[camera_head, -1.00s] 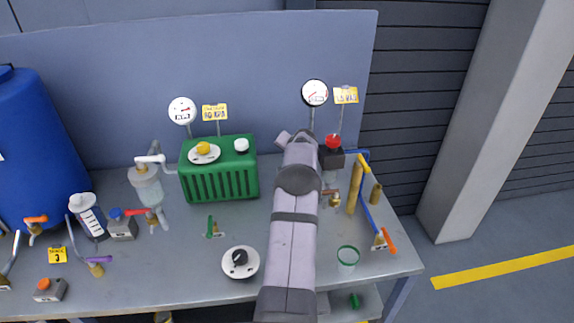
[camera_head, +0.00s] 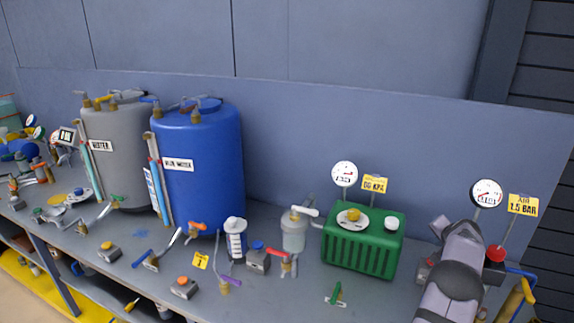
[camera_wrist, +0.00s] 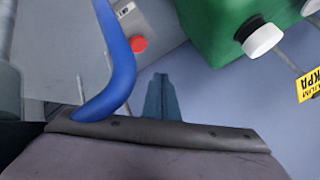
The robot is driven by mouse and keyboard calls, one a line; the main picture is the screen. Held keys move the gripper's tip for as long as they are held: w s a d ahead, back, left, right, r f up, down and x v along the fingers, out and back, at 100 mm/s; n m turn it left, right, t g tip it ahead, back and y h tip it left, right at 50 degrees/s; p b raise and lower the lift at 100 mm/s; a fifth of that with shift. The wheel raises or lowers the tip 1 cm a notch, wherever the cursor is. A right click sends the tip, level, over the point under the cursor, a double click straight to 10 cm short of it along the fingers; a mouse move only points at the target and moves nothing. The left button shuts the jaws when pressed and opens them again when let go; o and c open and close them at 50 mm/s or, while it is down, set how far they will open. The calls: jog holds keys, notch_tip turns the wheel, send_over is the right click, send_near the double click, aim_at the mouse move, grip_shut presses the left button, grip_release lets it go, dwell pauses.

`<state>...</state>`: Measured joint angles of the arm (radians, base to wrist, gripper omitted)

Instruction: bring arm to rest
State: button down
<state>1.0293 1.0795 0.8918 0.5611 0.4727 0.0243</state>
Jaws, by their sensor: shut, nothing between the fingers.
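My arm reaches up from the bottom right of the head view, over the right part of the bench (camera_head: 300,305), beside the green box (camera_head: 362,255). My gripper is hidden behind the arm there. In the wrist view my gripper (camera_wrist: 160,80) shows as narrow dark fingers closed together, with nothing held. The fingers point toward the grey-blue back panel. The green box also shows at the top right of the wrist view (camera_wrist: 210,30), apart from the fingers.
A gauge (camera_head: 486,193) rises behind. A blue tank (camera_head: 205,200) and grey tank (camera_head: 115,150) stand left.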

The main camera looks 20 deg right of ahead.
jog(key=w+a+r+n+g+y+p, duration=0.1)
jog(key=a+r+n+y, duration=0.15)
jog(key=a, duration=0.95)
jog(key=a+r+n+g+y+p, duration=0.1)
jog(key=a+n, duration=0.2)
jog(key=a, duration=1)
jog(key=w+a+r+n+g+y+p, duration=0.1)
jog(key=a+n, duration=0.1)
jog(key=a, duration=1)
jog(key=s+a+r+n+g+y+p, duration=0.1)
jog(key=s+a+r+n+p, duration=0.1)
jog(key=s+a, duration=0.35)
jog(key=s+a+r+n+g+p, duration=0.1)
jog(key=s+a+n, duration=0.2)
jog(key=a, duration=0.6)
jog(key=s+a+r+n+g+p, duration=0.1)
jog(key=s+a+n+p, duration=0.1)
jog(key=s+a, duration=0.35)
jog(key=s+a+n+g+p, duration=0.1)
jog(key=s+a+n, duration=0.15)
jog(key=s, duration=0.65)
jog(key=f+b, duration=0.5)
jog(key=shift+s+a, duration=0.15)
jog(key=shift+a, duration=0.2)
